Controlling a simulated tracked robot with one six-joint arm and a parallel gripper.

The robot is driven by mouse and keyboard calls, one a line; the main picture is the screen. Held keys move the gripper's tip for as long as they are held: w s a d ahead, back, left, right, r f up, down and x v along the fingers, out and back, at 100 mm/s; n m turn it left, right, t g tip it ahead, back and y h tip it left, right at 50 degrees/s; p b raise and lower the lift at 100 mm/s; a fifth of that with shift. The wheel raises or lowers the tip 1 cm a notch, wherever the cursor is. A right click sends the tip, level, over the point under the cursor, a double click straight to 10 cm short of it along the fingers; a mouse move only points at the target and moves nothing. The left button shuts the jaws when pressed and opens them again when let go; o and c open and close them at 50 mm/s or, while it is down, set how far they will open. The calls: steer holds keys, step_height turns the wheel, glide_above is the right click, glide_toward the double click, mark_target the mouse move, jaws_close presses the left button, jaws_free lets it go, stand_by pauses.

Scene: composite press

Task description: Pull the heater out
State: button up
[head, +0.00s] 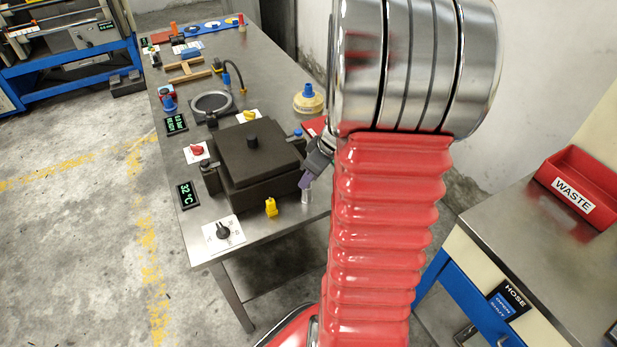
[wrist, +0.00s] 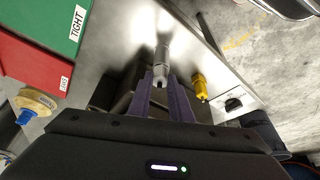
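A dark square press block (head: 255,155) with a knob on its lid stands on the steel table. No part is labelled as the heater. A silver cylinder (head: 307,196) stands by the block's right front corner, and a yellow plug-like piece (head: 271,207) is at its front. In the wrist view, the silver cylinder (wrist: 162,58) lies at the purple fingertips of my gripper (wrist: 160,80), with the yellow piece (wrist: 200,87) to the right. A gap shows between the fingers; whether they touch the cylinder is unclear. My arm hides much of the gripper in the head view.
A dial (head: 223,233) is at the table's front corner, with a display reading 32 °C (head: 187,195) behind it. A red WASTE bin (head: 580,185) is on the right bench.

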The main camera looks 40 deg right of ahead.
jaws_close()
steer(key=shift+r, duration=0.25)
steer(key=shift+r, duration=4.05)
steer(key=shift+w+a, duration=0.1)
steer(key=shift+a, duration=0.05)
